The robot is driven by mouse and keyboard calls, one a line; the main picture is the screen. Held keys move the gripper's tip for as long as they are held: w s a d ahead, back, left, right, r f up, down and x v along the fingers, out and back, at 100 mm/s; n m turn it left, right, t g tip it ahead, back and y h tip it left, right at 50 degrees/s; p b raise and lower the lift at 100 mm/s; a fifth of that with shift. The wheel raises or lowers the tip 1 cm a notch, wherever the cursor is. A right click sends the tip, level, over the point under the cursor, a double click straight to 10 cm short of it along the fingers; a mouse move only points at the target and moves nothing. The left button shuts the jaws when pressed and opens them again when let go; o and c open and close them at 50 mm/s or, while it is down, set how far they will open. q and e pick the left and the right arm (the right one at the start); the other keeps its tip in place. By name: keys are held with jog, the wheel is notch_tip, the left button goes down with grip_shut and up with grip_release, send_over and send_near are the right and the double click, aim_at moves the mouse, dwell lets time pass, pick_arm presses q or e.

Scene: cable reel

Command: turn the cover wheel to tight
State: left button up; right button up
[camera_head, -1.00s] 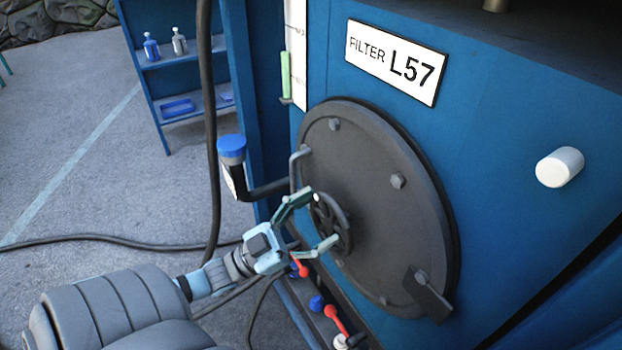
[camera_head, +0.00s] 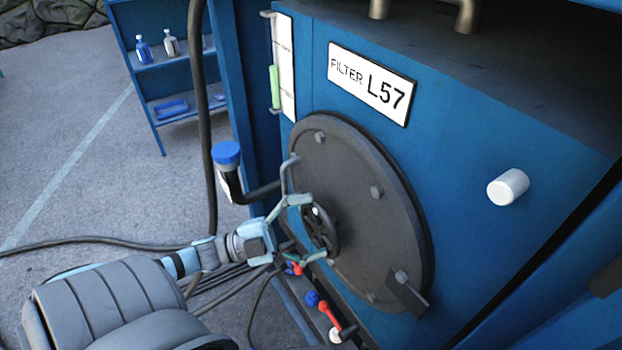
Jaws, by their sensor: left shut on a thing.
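The round dark grey cover (camera_head: 350,185) is on the blue filter housing under the sign "FILTER L57". Its small dark cover wheel (camera_head: 322,229) sits on the left part of the cover. My left gripper (camera_head: 308,229) is at the wheel, one finger at its upper rim and one at its lower rim, shut on it. The fingers hide part of the rim. No tight marking is readable on the wheel. My right gripper is not in view.
A bent handle (camera_head: 288,175) stands out on the cover's left edge, close above my gripper. A blue-capped pipe (camera_head: 228,165) is to the left. Red-handled valves (camera_head: 330,314) lie below. A white knob (camera_head: 508,187) is on the right. Hoses hang and lie at the left.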

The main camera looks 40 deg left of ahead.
pick_arm(q)
jog(key=shift+s+f, duration=0.1)
jog(key=shift+f, duration=0.35)
jog(key=o, duration=1)
jog(key=shift+d+r, duration=0.15)
jog(key=shift+s, duration=0.1)
jog(key=v, duration=1.2)
jog(key=shift+r, duration=0.1)
jog(key=shift+c, duration=0.4)
